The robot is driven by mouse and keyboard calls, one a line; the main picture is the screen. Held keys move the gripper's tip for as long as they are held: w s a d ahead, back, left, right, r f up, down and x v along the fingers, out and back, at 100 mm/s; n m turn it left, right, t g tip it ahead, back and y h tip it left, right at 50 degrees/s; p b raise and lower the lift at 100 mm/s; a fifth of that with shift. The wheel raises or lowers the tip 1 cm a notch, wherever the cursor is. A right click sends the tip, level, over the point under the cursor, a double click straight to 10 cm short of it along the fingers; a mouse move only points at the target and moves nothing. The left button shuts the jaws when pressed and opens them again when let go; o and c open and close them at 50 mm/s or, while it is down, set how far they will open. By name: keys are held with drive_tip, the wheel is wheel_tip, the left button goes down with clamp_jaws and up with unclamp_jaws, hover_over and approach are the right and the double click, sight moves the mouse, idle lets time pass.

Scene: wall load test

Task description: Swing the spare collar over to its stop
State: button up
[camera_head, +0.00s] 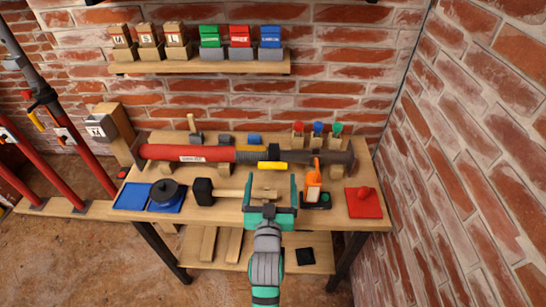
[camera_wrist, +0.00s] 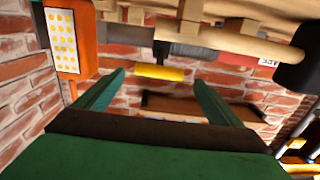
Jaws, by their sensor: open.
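The spare prop (camera_head: 190,153) lies across the bench, with a red tube on the left and a dark grey tube on the right. Its dark collar (camera_head: 273,151) sits near the middle, where the tubes meet. A yellow handle (camera_head: 272,165) sticks out from the collar toward me, and it also shows in the wrist view (camera_wrist: 158,73). My gripper (camera_head: 270,177) is open and empty in front of the handle. In the wrist view the handle lies between the fingertips in the picture, apparently just beyond them. I cannot make out the stop.
A mallet (camera_head: 203,190) lies under my gripper. An orange device (camera_head: 313,185) stands close to the right, and a red pad (camera_head: 363,202) lies beyond it. Blue trays (camera_head: 132,196) are at the left. A shelf (camera_head: 200,67) with blocks hangs above. A brick wall closes the right side.

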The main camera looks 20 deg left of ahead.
sight(273, 160)
drive_tip(key=x, duration=1)
drive_tip(key=shift+w+d, duration=0.15)
drive_tip(key=shift+w, duration=0.1)
